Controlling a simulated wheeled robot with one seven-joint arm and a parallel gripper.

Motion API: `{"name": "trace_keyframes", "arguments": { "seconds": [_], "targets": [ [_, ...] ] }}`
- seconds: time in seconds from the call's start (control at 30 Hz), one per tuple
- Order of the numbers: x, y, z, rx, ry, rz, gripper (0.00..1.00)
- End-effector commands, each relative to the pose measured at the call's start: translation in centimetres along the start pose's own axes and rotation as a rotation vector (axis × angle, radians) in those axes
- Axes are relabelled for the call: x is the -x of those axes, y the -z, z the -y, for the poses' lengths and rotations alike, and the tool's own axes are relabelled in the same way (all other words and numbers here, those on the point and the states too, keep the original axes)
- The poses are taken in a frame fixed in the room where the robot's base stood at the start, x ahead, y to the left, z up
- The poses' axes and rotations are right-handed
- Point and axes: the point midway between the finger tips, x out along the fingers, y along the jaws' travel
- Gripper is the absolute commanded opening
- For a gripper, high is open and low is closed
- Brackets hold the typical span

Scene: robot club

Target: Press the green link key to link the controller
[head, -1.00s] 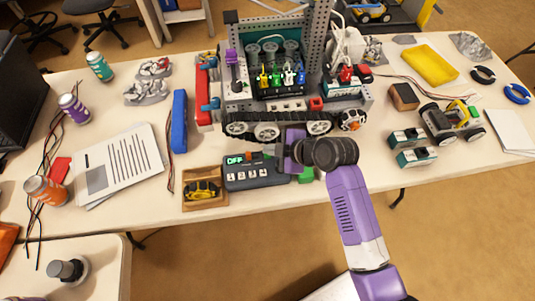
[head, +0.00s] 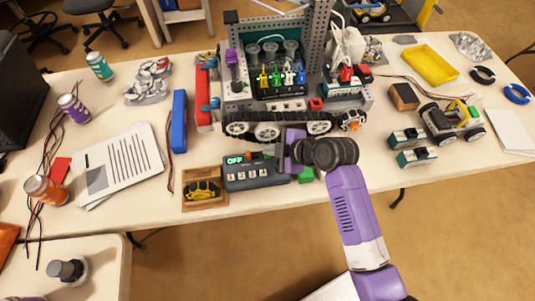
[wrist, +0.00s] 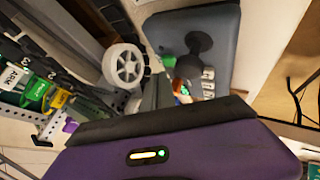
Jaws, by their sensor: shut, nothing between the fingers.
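The controller (head: 250,177) is a dark grey box on the table, with an OFF display (head: 236,160) and white number keys. It also shows in the wrist view (wrist: 225,30), with a dark round knob (wrist: 198,42). A small green patch (wrist: 168,61) beside the knob may be the green link key; I cannot tell for certain. My gripper (head: 270,150) is shut and empty, over or just behind the controller's back edge. My wrist hides part of the controller in the head view. Whether the fingertips touch anything is unclear.
A tracked robot (head: 270,118) with a pale wheel (wrist: 123,65) stands close behind my gripper. A wooden tray (head: 204,203) adjoins the controller's left side. A green piece (head: 306,174) shows at its right end.

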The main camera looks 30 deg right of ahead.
Motion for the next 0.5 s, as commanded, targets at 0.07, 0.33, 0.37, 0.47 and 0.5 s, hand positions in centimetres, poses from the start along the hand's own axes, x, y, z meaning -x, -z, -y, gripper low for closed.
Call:
{"name": "trace_keyframes", "arguments": {
  "seconds": [0.07, 0.33, 0.37, 0.47, 0.5],
  "targets": [
    [-0.02, -0.01, 0.02, 0.0, 0.0, 0.0, 0.0],
    [-0.6, -0.4, 0.46, 0.0, 0.001, 0.0, 0.0],
    [-0.63, -0.43, 0.48, 0.0, 0.001, 0.0, 0.0],
    [-0.61, -0.43, 0.46, 0.0, 0.0, 0.0, 0.0],
    [-0.59, -0.42, 0.44, 0.0, 0.0, 0.0, 0.0]
  ]
}}
